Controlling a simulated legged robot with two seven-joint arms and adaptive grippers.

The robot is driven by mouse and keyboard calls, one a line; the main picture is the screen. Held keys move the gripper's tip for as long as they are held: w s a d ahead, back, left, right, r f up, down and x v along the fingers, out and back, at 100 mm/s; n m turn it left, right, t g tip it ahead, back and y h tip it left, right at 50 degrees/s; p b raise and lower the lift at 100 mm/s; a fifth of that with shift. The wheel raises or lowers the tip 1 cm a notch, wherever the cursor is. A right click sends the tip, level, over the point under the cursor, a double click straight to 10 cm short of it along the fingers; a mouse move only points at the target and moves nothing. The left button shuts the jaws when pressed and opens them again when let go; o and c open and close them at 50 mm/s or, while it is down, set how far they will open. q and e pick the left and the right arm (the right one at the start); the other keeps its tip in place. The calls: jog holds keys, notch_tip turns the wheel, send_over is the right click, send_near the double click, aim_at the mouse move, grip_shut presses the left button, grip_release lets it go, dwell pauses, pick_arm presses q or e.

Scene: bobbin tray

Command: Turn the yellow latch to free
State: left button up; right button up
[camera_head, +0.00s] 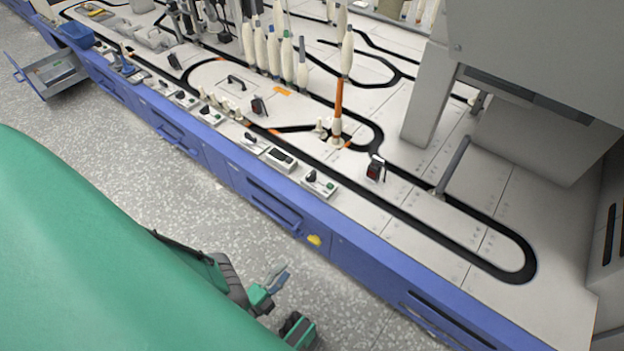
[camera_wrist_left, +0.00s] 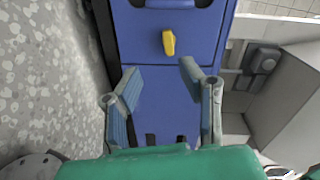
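The yellow latch (camera_head: 314,240) is a small knob on the blue front panel of the bench, below the tabletop edge. In the left wrist view the yellow latch (camera_wrist_left: 169,43) stands out from the blue panel (camera_wrist_left: 165,105), its long side nearly upright in the picture. My left gripper (camera_head: 275,279) is in front of the panel, apart from the latch. In the left wrist view its two grey fingers (camera_wrist_left: 160,72) are spread with nothing between them, and the latch shows beyond the tips. My right gripper cannot be made out.
The white bench top (camera_head: 420,215) carries a black track, several bobbins (camera_head: 274,48) and small switch boxes (camera_head: 320,184). An open drawer (camera_head: 50,72) sticks out at the far left. The speckled floor (camera_head: 130,145) in front of the bench is clear.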

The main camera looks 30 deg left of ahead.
pick_arm(q)
jog(key=w+d+b, duration=0.2)
jog(key=w, duration=1)
jog(key=shift+w+r+t, duration=0.15)
jog(key=shift+r+t, duration=0.1)
jog(key=shift+t, duration=0.15)
grip_shut()
